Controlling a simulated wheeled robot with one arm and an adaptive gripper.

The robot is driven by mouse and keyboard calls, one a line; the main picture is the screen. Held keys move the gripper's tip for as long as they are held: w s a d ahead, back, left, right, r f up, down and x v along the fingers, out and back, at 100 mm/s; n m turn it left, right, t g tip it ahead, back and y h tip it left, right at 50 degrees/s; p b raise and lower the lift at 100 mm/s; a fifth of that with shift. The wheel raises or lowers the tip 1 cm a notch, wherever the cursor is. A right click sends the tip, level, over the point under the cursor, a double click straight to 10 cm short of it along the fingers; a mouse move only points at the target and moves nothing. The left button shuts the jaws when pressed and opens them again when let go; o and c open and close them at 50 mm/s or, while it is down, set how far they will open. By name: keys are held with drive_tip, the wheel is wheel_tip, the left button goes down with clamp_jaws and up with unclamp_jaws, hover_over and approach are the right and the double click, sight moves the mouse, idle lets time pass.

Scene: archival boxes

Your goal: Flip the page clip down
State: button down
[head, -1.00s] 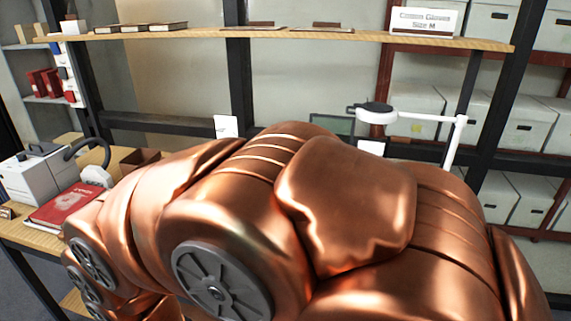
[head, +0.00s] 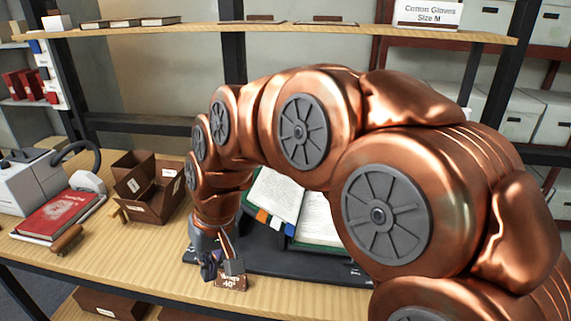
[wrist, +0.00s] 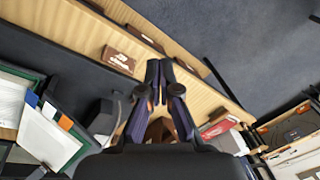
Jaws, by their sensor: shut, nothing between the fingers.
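An open book (head: 278,195) lies on a dark cradle (head: 300,262), with coloured tabs along its page edge. In the wrist view the book (wrist: 48,140) is at the left. My gripper (head: 222,268) points down at the cradle's front left edge. Its fingertips show in the wrist view (wrist: 158,68), together and empty, above the wooden table edge. A dark grey upright block (wrist: 103,116) stands between the book and the gripper. I cannot tell whether it is the page clip. My arm hides part of the book and cradle in the head view.
A small brown sign (head: 230,284) stands at the table front, close to my gripper. Brown open boxes (head: 150,188), a red book (head: 58,214) and a grey machine (head: 28,185) are on the left. Bare table (head: 130,253) lies between them and the cradle.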

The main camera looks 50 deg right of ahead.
drive_tip(key=w+d+r+m+t+b, duration=0.1)
drive_tip(key=w+d+r+m+t, duration=0.1)
drive_tip(key=w+d, duration=0.55)
drive_tip(key=w+d+r+m+t, duration=0.3)
drive_tip(key=w+d, duration=0.3)
drive_tip(key=d, duration=0.3)
drive_tip(key=d+r+m+t+h+b, duration=0.25)
drive_tip(key=d+m, duration=0.35)
drive_tip(key=d, duration=2)
drive_tip(key=shift+n+h, duration=0.3)
drive_tip(key=shift+h, duration=0.15)
drive_tip(key=p+x, duration=0.1)
drive_tip(key=x, duration=0.2)
drive_tip(key=a+p+x, duration=0.1)
drive_tip(key=x, duration=0.3)
drive_tip(key=p+x, duration=0.1)
drive_tip(key=x, duration=0.3)
drive_tip(key=shift+s+a+f+p, duration=0.2)
drive_tip(key=shift+s+f+p, duration=0.05)
drive_tip(key=shift+f+p, duration=0.1)
drive_tip(key=shift+w+a+f+p, duration=0.2)
drive_tip(key=shift+a+f, duration=0.15)
drive_tip(key=shift+f, duration=0.15)
drive_tip(key=shift+w+a+f+p, duration=0.1)
drive_tip(key=shift+w+a+f, duration=0.05)
drive_tip(key=shift+a+f, duration=0.3)
drive_tip(key=shift+f+b, duration=0.15)
drive_tip(key=shift+b, duration=0.15)
